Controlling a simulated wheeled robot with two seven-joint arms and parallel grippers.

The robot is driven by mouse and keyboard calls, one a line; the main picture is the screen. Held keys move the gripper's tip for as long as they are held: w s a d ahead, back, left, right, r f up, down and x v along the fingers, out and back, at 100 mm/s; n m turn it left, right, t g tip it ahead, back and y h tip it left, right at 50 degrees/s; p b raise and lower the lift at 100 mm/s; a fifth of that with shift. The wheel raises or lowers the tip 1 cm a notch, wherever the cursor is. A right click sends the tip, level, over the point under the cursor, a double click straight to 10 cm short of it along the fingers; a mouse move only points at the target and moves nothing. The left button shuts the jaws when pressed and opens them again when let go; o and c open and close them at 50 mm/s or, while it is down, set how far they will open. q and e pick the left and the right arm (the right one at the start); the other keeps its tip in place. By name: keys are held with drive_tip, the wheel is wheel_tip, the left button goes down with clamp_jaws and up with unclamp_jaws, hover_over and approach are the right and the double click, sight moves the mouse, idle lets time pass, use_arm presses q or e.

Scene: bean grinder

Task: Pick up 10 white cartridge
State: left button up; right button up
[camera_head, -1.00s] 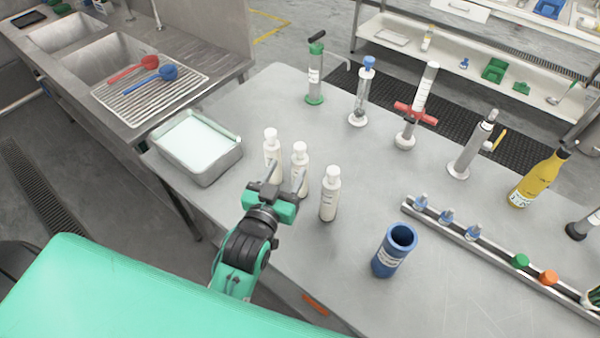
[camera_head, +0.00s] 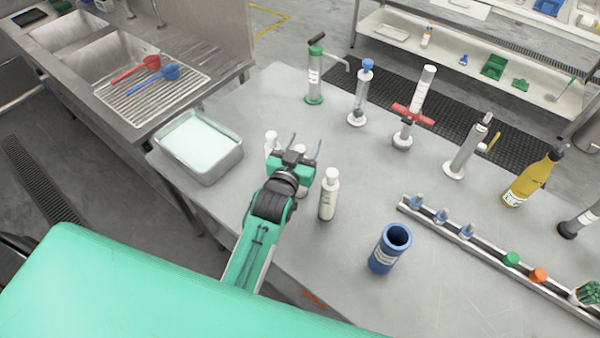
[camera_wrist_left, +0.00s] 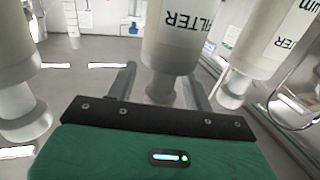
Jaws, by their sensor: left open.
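Three white cartridges with dark-printed labels stand upright in a row on the grey table. The left cartridge (camera_head: 271,143) is partly hidden by my gripper, and the right cartridge (camera_head: 329,195) shows nearly whole. The middle cartridge (camera_wrist_left: 172,38) is mostly covered in the head view; the wrist view shows it upside down with "FILTER" on its label. My left gripper (camera_head: 304,149) is open at the middle cartridge. In the wrist view its two dark fingers lie on either side of that cartridge's narrow end, apart from it. My right gripper is out of view.
A metal tray (camera_head: 236,160) stands left of the cartridges, and a blue cup (camera_head: 389,250) stands to the right in front. A rail (camera_head: 480,245) with small caps lies further right. Several upright devices, among them a green-based pump (camera_head: 314,75), stand behind.

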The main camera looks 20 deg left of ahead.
use_arm(q)
clamp_jaws()
drive_tip(key=shift+r, duration=0.1)
